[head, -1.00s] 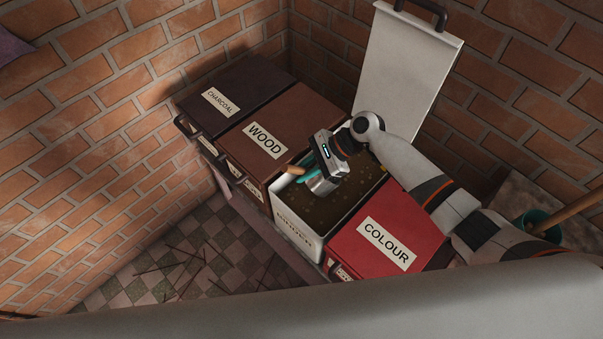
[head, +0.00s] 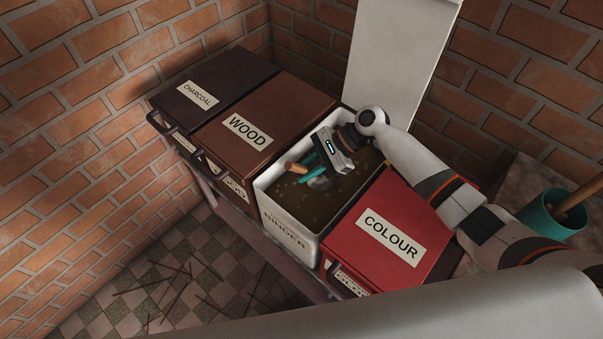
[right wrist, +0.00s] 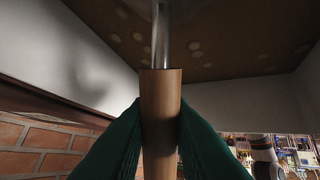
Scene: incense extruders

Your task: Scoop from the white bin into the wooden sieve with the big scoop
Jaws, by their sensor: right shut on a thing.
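The white bin (head: 292,238), labelled BINDER, stands open with its lid (head: 395,60) raised at the back. Brown grainy material (head: 345,200) fills much of it. My right gripper (head: 308,170) is inside the bin's opening, shut on the big scoop's wooden handle (head: 296,167). In the right wrist view, the teal fingers clasp the handle (right wrist: 160,115) from both sides, and a metal shaft (right wrist: 161,35) runs from it toward the brown material. The scoop's metal bowl (head: 321,183) is small and partly hidden at the material's surface. The wooden sieve and my left gripper are out of view.
A closed red COLOUR bin (head: 385,240) adjoins on the right. Closed WOOD (head: 262,125) and CHARCOAL (head: 205,92) bins stand on the left. A teal pot (head: 548,217) holding a wooden handle is at the right. Brick walls enclose the back and left.

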